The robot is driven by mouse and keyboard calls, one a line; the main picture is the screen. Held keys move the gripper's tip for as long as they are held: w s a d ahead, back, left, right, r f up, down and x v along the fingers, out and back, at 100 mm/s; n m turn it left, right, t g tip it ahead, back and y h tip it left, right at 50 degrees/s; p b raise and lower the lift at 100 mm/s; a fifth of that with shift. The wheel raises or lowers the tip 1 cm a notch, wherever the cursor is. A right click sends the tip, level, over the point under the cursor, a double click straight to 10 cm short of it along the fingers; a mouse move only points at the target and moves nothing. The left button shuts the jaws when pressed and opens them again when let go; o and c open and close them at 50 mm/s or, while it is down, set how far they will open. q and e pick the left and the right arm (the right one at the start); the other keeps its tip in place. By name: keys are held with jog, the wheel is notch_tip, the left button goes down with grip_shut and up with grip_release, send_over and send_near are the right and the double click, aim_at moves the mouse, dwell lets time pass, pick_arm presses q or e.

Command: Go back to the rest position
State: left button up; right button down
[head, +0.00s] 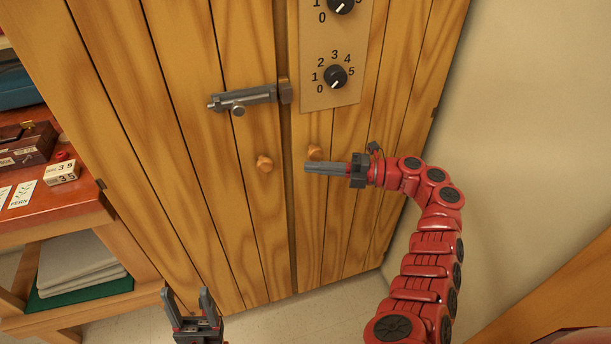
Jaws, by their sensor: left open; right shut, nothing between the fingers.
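My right gripper (327,168) is at the end of the red arm from the lower right. It is shut and empty, its fingers pointing left in front of the wooden cabinet doors (200,130), close to the right door knob (315,151). I cannot tell whether it touches the door. My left gripper (190,301) is low at the bottom edge, open and empty, its fingers pointing up. Most of my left arm is out of view.
The cabinet has a metal bolt (245,98), a left knob (264,164) and a panel with dials (335,77). A red-topped table (75,209) with boxes and cards stands at left. A pale wall (530,130) is at right. Some floor (275,318) shows below.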

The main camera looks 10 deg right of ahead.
jog(key=shift+w+d+b, duration=0.3)
jog(key=shift+w+d, duration=0.15)
jog(key=shift+d, duration=0.3)
